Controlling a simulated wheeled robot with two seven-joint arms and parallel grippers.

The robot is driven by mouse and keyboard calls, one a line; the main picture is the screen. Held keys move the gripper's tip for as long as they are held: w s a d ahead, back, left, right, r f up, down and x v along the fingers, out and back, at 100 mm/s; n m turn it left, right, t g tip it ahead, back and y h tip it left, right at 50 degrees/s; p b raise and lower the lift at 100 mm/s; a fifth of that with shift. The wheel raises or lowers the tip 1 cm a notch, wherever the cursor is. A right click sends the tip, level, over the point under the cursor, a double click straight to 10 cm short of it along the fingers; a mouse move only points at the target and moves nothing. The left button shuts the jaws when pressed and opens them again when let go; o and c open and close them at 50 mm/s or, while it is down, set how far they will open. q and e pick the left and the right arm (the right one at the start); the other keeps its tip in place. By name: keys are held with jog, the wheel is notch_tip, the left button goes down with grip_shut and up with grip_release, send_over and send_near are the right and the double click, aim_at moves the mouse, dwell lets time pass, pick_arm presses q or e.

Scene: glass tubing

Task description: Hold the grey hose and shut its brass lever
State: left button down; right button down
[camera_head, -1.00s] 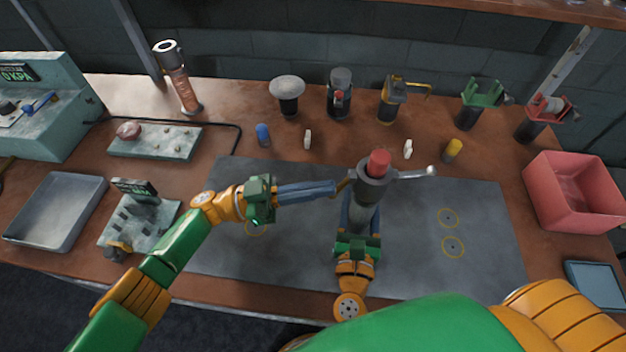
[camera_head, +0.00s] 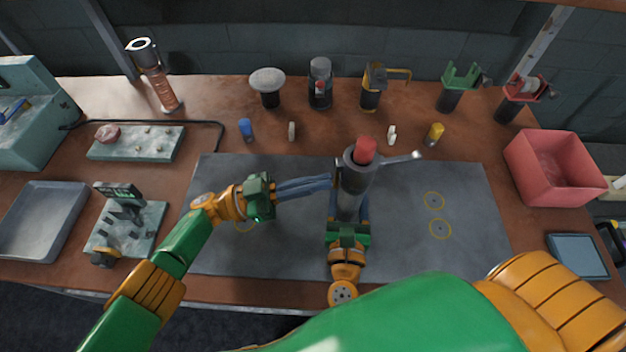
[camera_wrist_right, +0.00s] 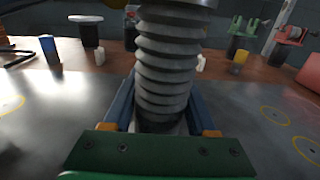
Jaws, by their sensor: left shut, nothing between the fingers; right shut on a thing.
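The grey ribbed hose (camera_wrist_right: 165,80) stands upright in my right gripper (camera_head: 348,215), whose blue fingers are shut around it. In the head view the hose (camera_head: 349,205) has a dark collar with a red cap (camera_head: 365,150) on top. A pale metal lever (camera_head: 402,161) sticks out from the collar to the right. My left gripper (camera_head: 331,181) is shut and empty, its fingertips at the left side of the collar. I cannot tell whether they touch it. The brass lever is not clear in the head view; the fingertips may hide it.
Below the hose is a grey mat (camera_head: 290,250) with yellow rings. Several fittings, among them a flat-topped one (camera_head: 268,88), stand along the back. A pink bin (camera_head: 555,190) is at right. A grey tray (camera_head: 40,230) and a gauge stand (camera_head: 125,230) are at left.

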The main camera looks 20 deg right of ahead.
pick_arm(q)
jog(key=shift+s+d+f, duration=0.15)
jog(key=shift+f, duration=0.2)
pick_arm(e)
jog(key=shift+w+a+r, duration=0.1)
jog(key=shift+a, duration=0.25)
jog(key=shift+d, duration=0.2)
pick_arm(q)
notch_tip(320, 180, up, 11)
jog(key=shift+f, duration=0.15)
pick_arm(e)
jog(key=shift+c, duration=0.5)
grip_release()
